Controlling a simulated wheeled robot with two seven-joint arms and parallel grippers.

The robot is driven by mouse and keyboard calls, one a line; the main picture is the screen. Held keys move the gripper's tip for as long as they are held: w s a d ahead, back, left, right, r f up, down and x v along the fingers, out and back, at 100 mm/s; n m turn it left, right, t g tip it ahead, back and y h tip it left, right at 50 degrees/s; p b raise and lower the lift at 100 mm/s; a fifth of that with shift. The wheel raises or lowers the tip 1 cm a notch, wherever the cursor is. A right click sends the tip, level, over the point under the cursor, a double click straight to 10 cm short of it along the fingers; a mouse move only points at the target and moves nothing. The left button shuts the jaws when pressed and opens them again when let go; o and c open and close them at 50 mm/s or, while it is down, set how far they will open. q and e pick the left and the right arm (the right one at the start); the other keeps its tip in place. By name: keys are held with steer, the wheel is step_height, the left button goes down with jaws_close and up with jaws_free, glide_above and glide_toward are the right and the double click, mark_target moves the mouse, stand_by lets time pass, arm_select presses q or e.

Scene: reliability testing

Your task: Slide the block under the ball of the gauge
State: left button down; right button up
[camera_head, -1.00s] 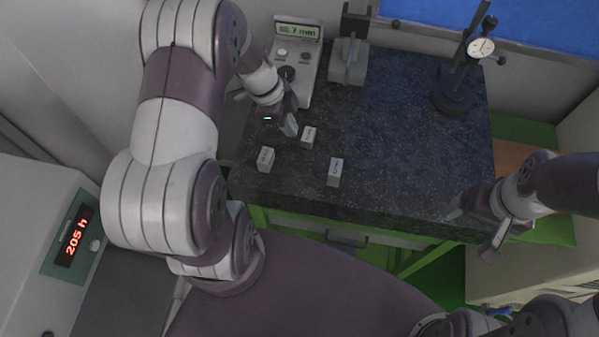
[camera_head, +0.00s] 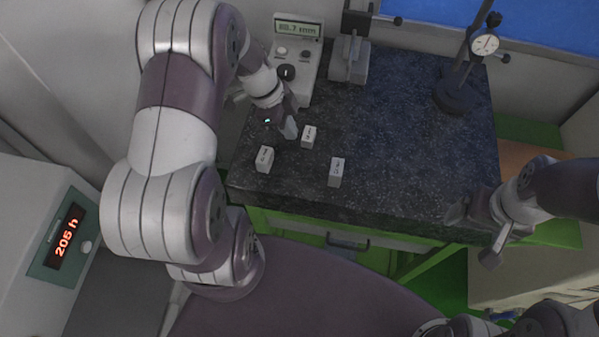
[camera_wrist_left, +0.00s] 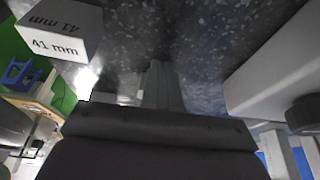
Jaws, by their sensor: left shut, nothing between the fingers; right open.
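Three small pale blocks with printed labels stand on the dark stone slab: a left block (camera_head: 264,160), a middle block (camera_head: 308,137) and a right block (camera_head: 337,172). The head view labels are too small to read. In the left wrist view one block (camera_wrist_left: 60,35) reads "41 mm". My left gripper (camera_head: 290,129) is shut and empty, low over the slab, just left of the middle block. The gauge stand (camera_head: 349,62) is at the back, beside its readout box (camera_head: 298,60). Its ball cannot be made out. My right gripper (camera_head: 473,234) is open and empty at the slab's front right corner.
A dial indicator (camera_head: 485,45) on a dark round-based stand (camera_head: 455,95) is at the back right. The slab's (camera_head: 405,140) middle and right are clear. A display box (camera_head: 66,240) reading "205 h" is at the left.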

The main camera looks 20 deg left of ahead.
mark_target(311, 134)
arm_select(q)
steer(key=shift+d, duration=0.15)
steer(key=shift+w+d+b, duration=0.2)
steer(key=shift+w+d, duration=0.1)
steer(key=shift+d, duration=0.85)
steer(key=shift+w+d+b, duration=0.25)
steer(key=shift+d, duration=0.85)
steer(key=shift+w+d+b, duration=0.2)
steer(key=shift+w+d, duration=0.1)
steer(key=shift+d, duration=0.85)
steer(key=shift+a+p+v, duration=0.15)
steer(key=shift+p+v, duration=0.3)
steer(key=shift+v, duration=0.7)
steer(key=shift+a+p+v, duration=0.1)
steer(key=shift+p+v, duration=0.35)
steer(key=shift+v, duration=0.7)
steer(key=shift+f, duration=0.15)
steer(key=shift+s, duration=0.1)
